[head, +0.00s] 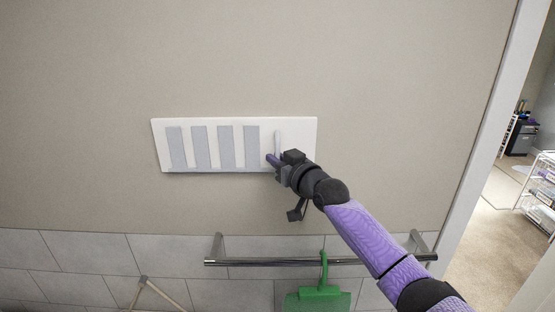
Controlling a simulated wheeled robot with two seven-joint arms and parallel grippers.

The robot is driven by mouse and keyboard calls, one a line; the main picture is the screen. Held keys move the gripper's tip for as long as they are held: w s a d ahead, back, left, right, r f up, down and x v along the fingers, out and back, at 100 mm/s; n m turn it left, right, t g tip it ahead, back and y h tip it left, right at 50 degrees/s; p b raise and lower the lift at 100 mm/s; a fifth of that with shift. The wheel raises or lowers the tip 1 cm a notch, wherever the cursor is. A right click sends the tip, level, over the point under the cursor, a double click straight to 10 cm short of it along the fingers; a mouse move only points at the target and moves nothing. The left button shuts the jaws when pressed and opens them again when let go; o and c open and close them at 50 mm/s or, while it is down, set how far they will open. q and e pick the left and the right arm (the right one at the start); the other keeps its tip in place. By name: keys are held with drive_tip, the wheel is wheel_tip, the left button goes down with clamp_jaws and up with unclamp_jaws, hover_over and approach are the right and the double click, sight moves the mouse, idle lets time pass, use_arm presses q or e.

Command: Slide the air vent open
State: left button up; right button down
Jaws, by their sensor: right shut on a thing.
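The air vent (235,123) is a white rectangular panel on the beige wall, in the middle of the head view. It has several grey-blue vertical slots side by side. A pale upright handle (278,141) stands at its right end. My right gripper (273,160) reaches in from the lower right and is shut on the lower part of this handle. The fingers hide the handle's bottom end. My left gripper is not in view.
A metal towel bar (290,262) runs along the tiled lower wall below the vent. A green dustpan-like thing (318,297) hangs at it, and a wooden frame or handle (145,281) shows at the lower left. A doorway opens at the right.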

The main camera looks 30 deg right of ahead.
drive_tip(key=d+b, duration=0.1)
drive_tip(key=s+d+b, duration=0.1)
drive_tip(key=shift+s+d+b, duration=0.3)
drive_tip(key=shift+d, duration=0.05)
drive_tip(key=c, duration=0.7)
unclamp_jaws()
drive_tip(key=shift+s+d, duration=0.15)
drive_tip(key=shift+d, duration=0.1)
drive_tip(key=shift+a, duration=0.15)
